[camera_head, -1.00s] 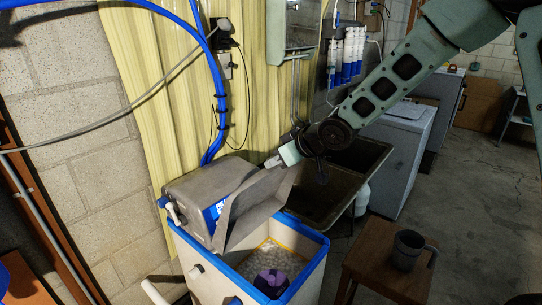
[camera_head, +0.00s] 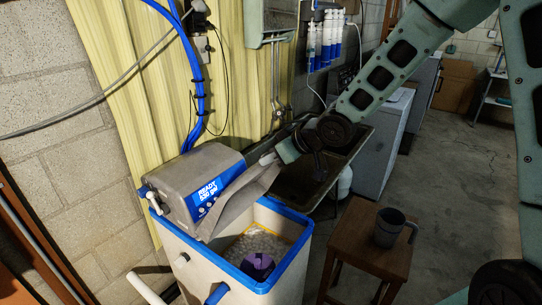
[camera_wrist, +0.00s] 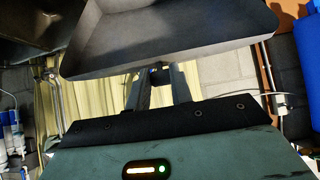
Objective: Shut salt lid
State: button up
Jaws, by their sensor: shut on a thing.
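The grey salt lid (camera_head: 232,205) stands raised and tilted over the water softener's tank, beside its control head (camera_head: 192,180). The tank (camera_head: 300,262) is open, with a blue rim and pale salt (camera_head: 255,240) showing inside. My gripper (camera_head: 266,160) is shut on the lid's upper edge at the far right corner. In the wrist view, the lid (camera_wrist: 165,35) spans the top, and my gripper's fingers (camera_wrist: 155,85) meet its edge. The exact contact at the fingertips is partly hidden.
A purple object (camera_head: 257,266) is inside the tank. A wooden stool (camera_head: 350,243) with a dark mug (camera_head: 388,228) stands to the right. A dark sink (camera_head: 300,185) lies behind my gripper. Blue hoses (camera_head: 198,90) run down the yellow wall panel.

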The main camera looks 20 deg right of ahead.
jog(key=s+d+f+b, duration=0.3)
jog(key=s+f, duration=0.2)
jog(key=f, duration=0.1)
jog(key=shift+d, duration=0.4)
dwell(0.3)
jog(key=shift+s, duration=0.1)
jog(key=s+d+f+b, duration=0.2)
jog(key=s+f+b, duration=0.1)
jog(key=f+b, duration=0.3)
jog(key=shift+s+d+f, duration=0.25)
jog(key=shift+d+f, duration=0.05)
jog(key=shift+f, duration=0.45)
notch_tip(320, 180, down, 8)
jog(key=s+d+b, duration=0.1)
jog(key=b, duration=0.4)
jog(key=shift+s+f, duration=0.25)
jog(key=shift+s, duration=0.1)
dwell(0.4)
